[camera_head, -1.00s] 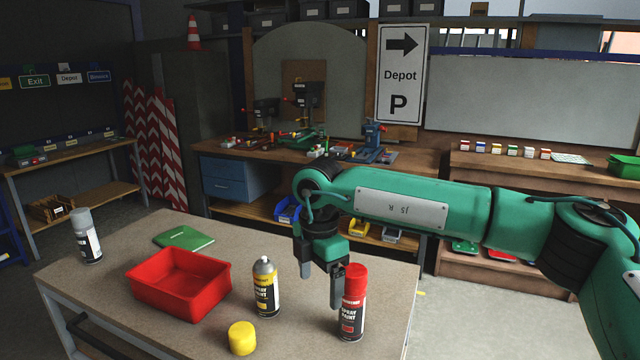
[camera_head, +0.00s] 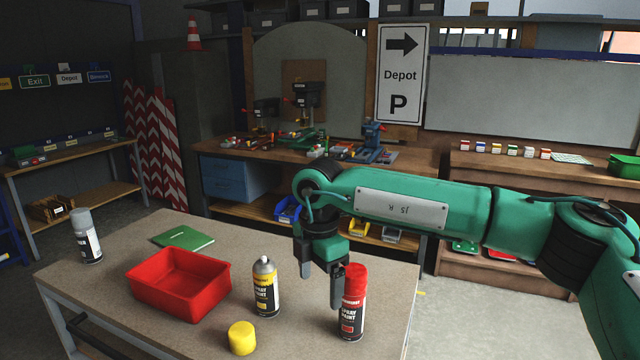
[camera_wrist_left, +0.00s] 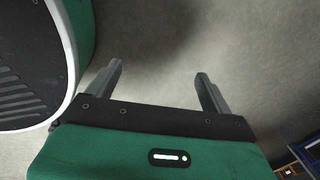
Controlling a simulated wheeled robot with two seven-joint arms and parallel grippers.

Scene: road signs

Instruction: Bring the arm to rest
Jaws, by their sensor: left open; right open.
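My right arm (camera_head: 400,197) comes in from the right over the table. My right gripper (camera_head: 321,284) is open, fingers pointing down, with nothing seen between them. It is between the yellow-label spray can (camera_head: 265,290) and the red-capped spray can (camera_head: 352,305), its right finger partly in front of or close by the red one; I cannot tell whether they touch. My left gripper (camera_wrist_left: 160,85) shows only in the left wrist view, open and empty over a plain grey floor.
On the table (camera_head: 190,330) are an empty red tray (camera_head: 180,290), a yellow cap (camera_head: 242,338), a green booklet (camera_head: 183,238) and a grey-capped can (camera_head: 86,240). Behind stands a workbench (camera_head: 400,160) with tools. A Depot sign (camera_head: 401,75) hangs at the back.

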